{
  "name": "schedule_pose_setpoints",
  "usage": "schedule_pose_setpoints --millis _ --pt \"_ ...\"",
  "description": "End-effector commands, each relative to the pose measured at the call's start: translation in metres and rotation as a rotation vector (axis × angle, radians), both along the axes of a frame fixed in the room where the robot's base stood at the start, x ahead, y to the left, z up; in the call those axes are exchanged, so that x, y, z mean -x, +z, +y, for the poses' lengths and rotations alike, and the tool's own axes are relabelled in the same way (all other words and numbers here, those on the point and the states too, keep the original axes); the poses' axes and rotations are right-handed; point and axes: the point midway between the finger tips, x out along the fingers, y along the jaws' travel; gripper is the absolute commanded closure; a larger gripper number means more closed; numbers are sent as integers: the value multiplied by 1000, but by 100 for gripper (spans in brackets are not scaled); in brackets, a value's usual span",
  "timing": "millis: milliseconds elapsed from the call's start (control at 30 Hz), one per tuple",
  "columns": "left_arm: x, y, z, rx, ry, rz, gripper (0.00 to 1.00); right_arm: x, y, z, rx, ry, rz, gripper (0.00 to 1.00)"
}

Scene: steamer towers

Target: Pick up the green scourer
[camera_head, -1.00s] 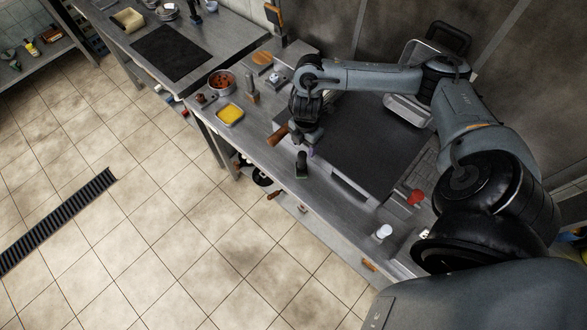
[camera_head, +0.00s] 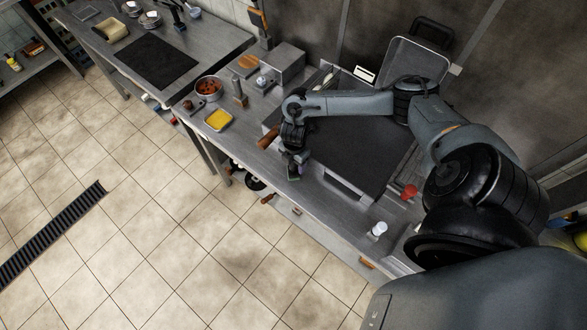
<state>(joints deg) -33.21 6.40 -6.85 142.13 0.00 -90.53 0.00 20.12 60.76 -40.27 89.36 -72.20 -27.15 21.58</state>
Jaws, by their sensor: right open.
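The green scourer (camera_head: 293,178) lies at the front edge of the steel counter, mostly hidden beneath my right gripper. Only a small dark and green part of it shows. My right gripper (camera_head: 294,169) is open, pointing down right over the scourer. I cannot tell whether its fingers touch it. My left gripper is out of view.
A dark griddle plate (camera_head: 358,152) lies right of the gripper. A wooden handle (camera_head: 268,137) is close on the left. A yellow tray (camera_head: 219,120) and a pot of red food (camera_head: 209,87) stand further left. A white shaker (camera_head: 377,230) and a red item (camera_head: 409,191) are nearer.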

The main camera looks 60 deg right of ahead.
Motion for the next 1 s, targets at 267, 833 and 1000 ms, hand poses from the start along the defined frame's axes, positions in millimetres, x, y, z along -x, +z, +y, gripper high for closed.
schedule_pose_setpoints --millis 267,833,1000 --pt "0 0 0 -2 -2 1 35 0 -1 0 0 0 0 48" --pt "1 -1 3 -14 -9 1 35 0 0 0 -1 0 -1 100" --pt "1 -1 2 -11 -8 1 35 0 2 0 -1 0 -1 100"
